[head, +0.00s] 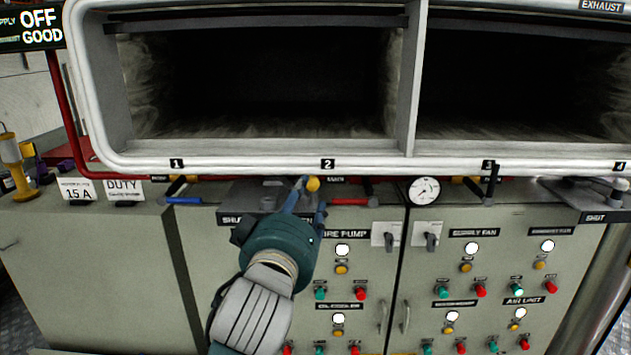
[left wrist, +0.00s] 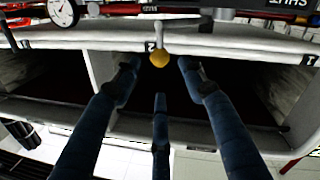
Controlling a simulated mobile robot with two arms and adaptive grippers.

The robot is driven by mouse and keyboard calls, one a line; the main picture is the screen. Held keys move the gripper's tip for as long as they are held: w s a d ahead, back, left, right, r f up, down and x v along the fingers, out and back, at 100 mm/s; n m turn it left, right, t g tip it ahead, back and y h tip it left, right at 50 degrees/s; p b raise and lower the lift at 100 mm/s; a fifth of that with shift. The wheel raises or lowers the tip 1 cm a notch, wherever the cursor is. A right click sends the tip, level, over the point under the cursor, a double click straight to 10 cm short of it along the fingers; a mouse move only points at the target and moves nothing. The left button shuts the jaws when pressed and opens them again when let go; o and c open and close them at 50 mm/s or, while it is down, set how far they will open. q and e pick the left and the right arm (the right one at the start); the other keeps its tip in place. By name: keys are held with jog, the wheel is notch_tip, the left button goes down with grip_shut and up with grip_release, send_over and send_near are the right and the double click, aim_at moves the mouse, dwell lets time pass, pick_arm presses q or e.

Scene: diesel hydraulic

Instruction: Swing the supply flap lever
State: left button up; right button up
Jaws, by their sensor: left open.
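A lever with a yellow ball knob (head: 313,184) stands at the front edge of the cabinet top, below the number 2 mark and near a SHUT label. I take it as the supply flap lever; its own label is not readable. In the left wrist view the knob (left wrist: 159,59) hangs on a pale stem between my blue fingertips. My left gripper (head: 309,197) is open, with its fingers spread around or just short of the knob. Contact cannot be told. The hand hides part of the lever's base in the head view. My right gripper is not in view.
The white-framed duct openings (head: 410,90) stand just above the lever. Red handles (head: 350,201) and a blue handle (head: 186,201) lie on either side. A round gauge (head: 424,190) is to the right. Switches and lamps cover the cabinet front. A display (head: 40,27) reads OFF and GOOD.

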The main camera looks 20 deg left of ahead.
aim_at(309, 184)
pick_arm(q)
jog(key=w, duration=0.2)
jog(key=w+p, duration=0.1)
jog(key=w, duration=0.2)
jog(key=w+a+p, duration=0.1)
jog(key=w, duration=0.1)
jog(key=shift+w+r, duration=0.1)
jog(key=shift+w, duration=0.15)
jog(key=shift+w+a+p, duration=0.1)
jog(key=shift+w+p, duration=0.25)
jog(key=shift+w, duration=0.3)
grip_shut()
